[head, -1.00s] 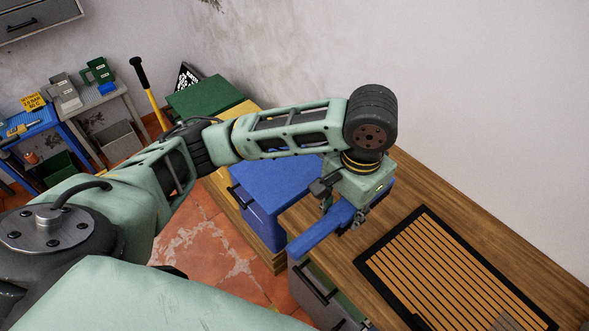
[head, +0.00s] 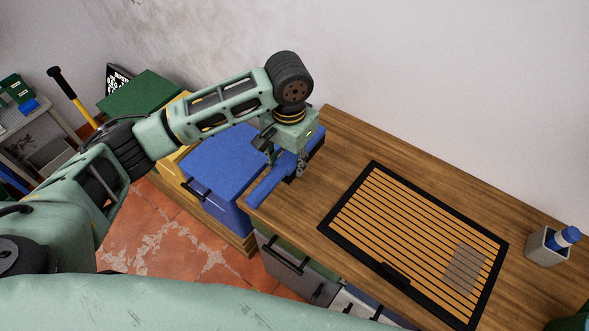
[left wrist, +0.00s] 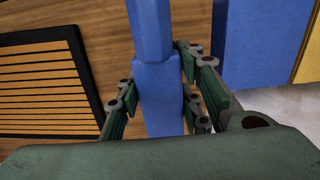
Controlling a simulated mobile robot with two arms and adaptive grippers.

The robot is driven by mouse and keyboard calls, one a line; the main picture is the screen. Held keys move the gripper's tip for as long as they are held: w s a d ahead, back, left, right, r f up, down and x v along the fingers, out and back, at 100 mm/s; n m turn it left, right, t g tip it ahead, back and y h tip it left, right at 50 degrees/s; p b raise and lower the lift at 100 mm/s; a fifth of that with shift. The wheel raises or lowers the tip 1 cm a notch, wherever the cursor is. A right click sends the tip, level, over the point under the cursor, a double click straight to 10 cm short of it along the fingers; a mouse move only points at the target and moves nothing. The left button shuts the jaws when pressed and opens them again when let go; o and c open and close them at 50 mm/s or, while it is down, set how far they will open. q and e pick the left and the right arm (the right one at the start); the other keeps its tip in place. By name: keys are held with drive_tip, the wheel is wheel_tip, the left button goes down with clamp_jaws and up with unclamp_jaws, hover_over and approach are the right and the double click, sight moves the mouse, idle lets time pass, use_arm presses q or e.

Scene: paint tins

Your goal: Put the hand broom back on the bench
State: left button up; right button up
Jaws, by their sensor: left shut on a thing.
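The hand broom (head: 266,186) is blue and lies roughly level over the far left end of the wooden bench (head: 345,135). My left gripper (head: 288,168) is shut on it from above, around its middle. In the left wrist view the broom (left wrist: 152,35) runs between the finger pads of the gripper (left wrist: 160,98), with bench wood behind it. The broom's far part is partly hidden by the gripper in the head view. I cannot tell whether it touches the bench top. My right gripper is not in view.
A black-framed slatted mat (head: 372,162) lies on the bench to the right of the broom. A grey holder (head: 547,247) with a blue-topped item stands at the right end. A blue box (head: 215,165) stands beside the bench's left end. Bare wood lies between broom and mat.

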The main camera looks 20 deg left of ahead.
sight(287, 155)
use_arm(q)
drive_tip(key=w, duration=0.1)
drive_tip(key=w+a+f, duration=0.1)
drive_tip(key=w+f, duration=0.1)
drive_tip(key=shift+a, duration=0.25)
wheel_tip(287, 155, down, 2)
drive_tip(key=shift+s+d+f+p, duration=0.1)
drive_tip(key=shift+f+p, duration=0.05)
drive_tip(key=shift+p, duration=1)
drive_tip(key=shift+s+f, duration=0.1)
drive_tip(key=shift+f, duration=0.65)
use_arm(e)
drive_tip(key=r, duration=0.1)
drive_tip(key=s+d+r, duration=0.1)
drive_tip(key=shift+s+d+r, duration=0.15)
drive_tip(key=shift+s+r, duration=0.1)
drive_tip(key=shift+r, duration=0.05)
use_arm(q)
drive_tip(key=shift+f, duration=0.1)
drive_tip(key=o, duration=1.2)
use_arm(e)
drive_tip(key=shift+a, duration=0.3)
